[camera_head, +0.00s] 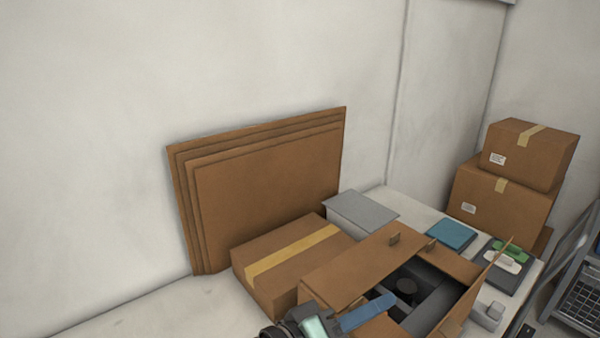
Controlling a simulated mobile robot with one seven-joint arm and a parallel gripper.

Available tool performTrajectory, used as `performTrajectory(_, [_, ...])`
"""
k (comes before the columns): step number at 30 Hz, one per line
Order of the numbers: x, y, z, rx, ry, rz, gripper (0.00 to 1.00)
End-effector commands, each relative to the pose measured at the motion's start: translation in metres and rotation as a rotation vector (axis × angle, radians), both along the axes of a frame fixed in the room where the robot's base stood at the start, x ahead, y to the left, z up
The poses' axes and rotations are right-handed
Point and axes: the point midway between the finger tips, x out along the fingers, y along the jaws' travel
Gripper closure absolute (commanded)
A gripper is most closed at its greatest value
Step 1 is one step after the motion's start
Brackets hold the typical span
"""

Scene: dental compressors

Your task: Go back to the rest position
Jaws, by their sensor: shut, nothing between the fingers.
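My gripper (368,311) shows at the bottom edge, right of the middle. Its blue finger part points right, and a dark wrist part with a pale teal patch lies left of it, cut off by the frame. The fingers look shut and empty. They are in front of the near left side of an open cardboard box (345,271). I cannot tell whether they touch it. The box's flaps are spread, and dark grey parts with a round dark piece (407,287) show inside.
A taped cardboard box (280,262) stands left of the open one. Flat cardboard sheets (265,190) lean on the wall. A grey box (361,209), a blue item (451,234) and a tray with green and white pieces (505,268) lie behind. Stacked boxes (500,200) stand right. The table's left is clear.

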Motion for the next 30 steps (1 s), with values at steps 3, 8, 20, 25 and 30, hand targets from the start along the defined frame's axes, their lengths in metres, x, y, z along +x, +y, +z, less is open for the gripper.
performTrajectory(3, [0.030,0.011,0.060,0.155,-0.216,0.180,1.00])
performTrajectory(8, [0.050,0.040,0.165,0.350,-0.574,0.481,1.00])
performTrajectory(20, [-0.044,0.104,0.397,0.592,-1.277,1.146,1.00])
performTrajectory(25, [-0.071,0.113,0.424,0.620,-1.368,1.259,1.00])
performTrajectory(30, [-0.075,0.114,0.426,0.625,-1.379,1.273,1.00])
